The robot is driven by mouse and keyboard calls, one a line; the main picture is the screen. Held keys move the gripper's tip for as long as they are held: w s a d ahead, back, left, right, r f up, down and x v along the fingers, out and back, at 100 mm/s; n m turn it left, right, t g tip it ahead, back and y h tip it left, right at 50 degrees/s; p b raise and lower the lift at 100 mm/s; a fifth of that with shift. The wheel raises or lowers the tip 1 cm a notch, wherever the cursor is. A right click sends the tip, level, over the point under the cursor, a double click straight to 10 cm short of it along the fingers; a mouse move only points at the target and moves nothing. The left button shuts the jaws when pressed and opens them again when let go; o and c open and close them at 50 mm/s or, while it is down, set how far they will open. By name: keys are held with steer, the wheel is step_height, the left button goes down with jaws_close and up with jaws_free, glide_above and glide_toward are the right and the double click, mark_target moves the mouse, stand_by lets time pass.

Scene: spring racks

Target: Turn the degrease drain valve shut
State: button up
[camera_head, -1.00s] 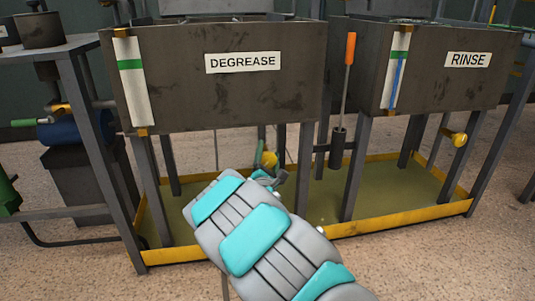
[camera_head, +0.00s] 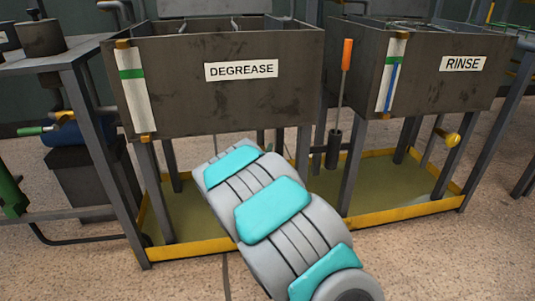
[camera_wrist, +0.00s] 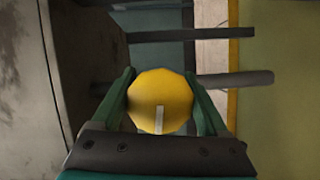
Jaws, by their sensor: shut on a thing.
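The degrease tank (camera_head: 165,85) is a dark, stained box with a "DEGREASE" label, standing on legs. In the wrist view, a yellow round valve knob (camera_wrist: 160,98) with a pale stripe near its lower middle sits between the two green fingers. My gripper (camera_wrist: 162,100) is shut on this knob, one finger at each side. In the head view my arm, grey with teal pads, reaches under the degrease tank. It hides the gripper and the degrease valve there.
The rinse tank (camera_head: 440,85) stands at right with its own yellow valve knob (camera_head: 453,140) below. An orange-handled tool (camera_head: 347,55) hangs between the tanks. A yellow-rimmed drip tray (camera_head: 400,212) lies under both. A metal bench (camera_head: 70,45) stands at left.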

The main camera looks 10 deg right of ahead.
steer(key=m+g+y+b, duration=0.1)
steer(key=m, duration=0.2)
steer(key=f+m+g+y+b, duration=0.1)
steer(key=m+y, duration=0.1)
steer(key=m, duration=0.1)
steer(key=m+y+b, duration=0.1)
steer(key=m+y, duration=0.1)
steer(key=m, duration=0.1)
steer(key=shift+a+f+m+g+b, duration=0.25)
steer(key=shift+a+m+g+b, duration=0.05)
steer(key=shift+a+g, duration=0.1)
steer(key=shift+a+r+m+y+b, duration=0.15)
steer(key=shift+m+y+b, duration=0.55)
steer(key=shift+m+b, duration=0.45)
steer(key=o, duration=1.2)
steer(key=shift+o, duration=0.2)
steer(key=shift+r, duration=0.1)
steer(key=shift+s, duration=0.1)
